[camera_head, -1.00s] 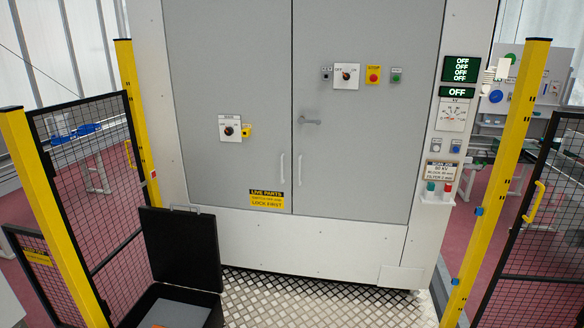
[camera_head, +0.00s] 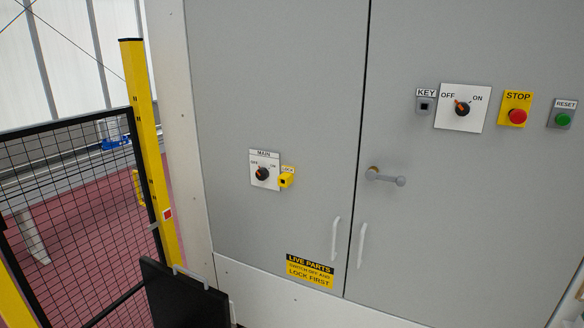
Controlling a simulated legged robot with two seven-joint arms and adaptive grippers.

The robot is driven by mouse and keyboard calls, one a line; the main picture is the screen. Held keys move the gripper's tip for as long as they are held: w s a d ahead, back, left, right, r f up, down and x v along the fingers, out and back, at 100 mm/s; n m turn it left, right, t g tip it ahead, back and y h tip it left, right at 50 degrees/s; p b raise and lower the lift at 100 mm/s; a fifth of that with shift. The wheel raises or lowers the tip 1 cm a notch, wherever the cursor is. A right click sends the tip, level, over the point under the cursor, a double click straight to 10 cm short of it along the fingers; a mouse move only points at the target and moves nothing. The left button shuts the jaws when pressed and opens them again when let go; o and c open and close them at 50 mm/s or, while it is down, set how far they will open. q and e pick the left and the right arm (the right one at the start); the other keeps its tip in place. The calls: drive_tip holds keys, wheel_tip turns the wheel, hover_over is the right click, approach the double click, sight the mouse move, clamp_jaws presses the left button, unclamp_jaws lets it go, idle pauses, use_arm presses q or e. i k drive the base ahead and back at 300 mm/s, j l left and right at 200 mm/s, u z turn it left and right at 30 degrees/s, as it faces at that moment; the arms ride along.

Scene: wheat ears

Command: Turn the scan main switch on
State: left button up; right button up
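A rotary switch labelled MAIN (camera_head: 262,174) sits on a white plate on the left cabinet door. Its dark knob has an orange mark that appears turned toward OFF. A yellow lock piece (camera_head: 287,178) is mounted at the plate's right edge. A second rotary switch (camera_head: 463,108) with OFF and ON marks sits on a larger white plate on the right door. Its orange pointer is toward OFF. Neither of my grippers is in view.
Beside the second switch are a KEY unit (camera_head: 425,104), a red STOP button (camera_head: 517,115) and a green RESET button (camera_head: 563,119). A grey door handle (camera_head: 386,177) and white pull handles stick out. A yellow post (camera_head: 150,150), mesh fence and open black lid (camera_head: 182,296) stand at left.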

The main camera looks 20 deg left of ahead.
sight(262, 174)
drive_tip(key=i+u, duration=0.15)
drive_tip(key=i, duration=0.35)
drive_tip(key=i+l+u, duration=0.1)
drive_tip(key=i, duration=0.35)
drive_tip(key=i+l+u, duration=0.15)
drive_tip(key=i, duration=0.35)
drive_tip(key=i+l+u, duration=0.15)
drive_tip(key=i, duration=0.35)
drive_tip(key=l, duration=0.1)
